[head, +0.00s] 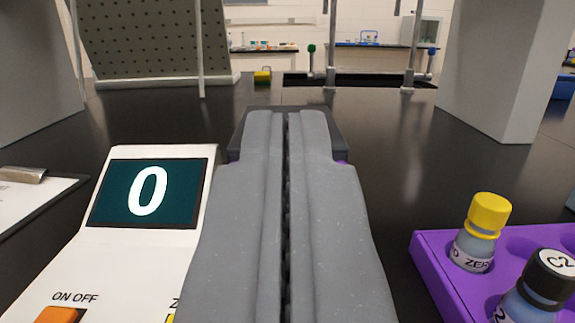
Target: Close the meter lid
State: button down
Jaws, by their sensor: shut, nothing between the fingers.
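The white meter (66,262) stands at the left front, its screen (149,193) showing 0. My gripper (287,118) is shut and empty, fingers side by side, pointing away from me over the meter's right side. A dark grey part (336,142), probably the meter lid, shows behind and around the fingertips. My fingers hide most of it, so its angle and any contact with it cannot be told. A small purple spot shows at its right edge.
A purple rack (432,254) at the right front holds a yellow-capped vial (482,232) and a black-capped vial (538,293) marked C2. A clipboard (25,198) lies at the left. Grey pillars flank the dark bench. Bench between gripper and rack is clear.

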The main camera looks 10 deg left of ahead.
jog(key=shift+b+v, duration=2.1)
jog(key=shift+b, duration=1.25)
jog(key=s+d+r+g+h+p, duration=0.1)
jog(key=d+r+p, duration=0.15)
jog(key=r, duration=0.75)
jog(key=d+r+g+h+p, duration=0.1)
jog(key=r+p, duration=0.3)
jog(key=r, duration=0.7)
jog(key=s+r+m+g+p, duration=0.1)
jog(key=s+r+p, duration=0.3)
jog(key=s+r, duration=0.7)
notch_tip(320, 180, up, 3)
jog(key=shift+r+g, duration=0.1)
jog(key=shift+g, duration=0.8)
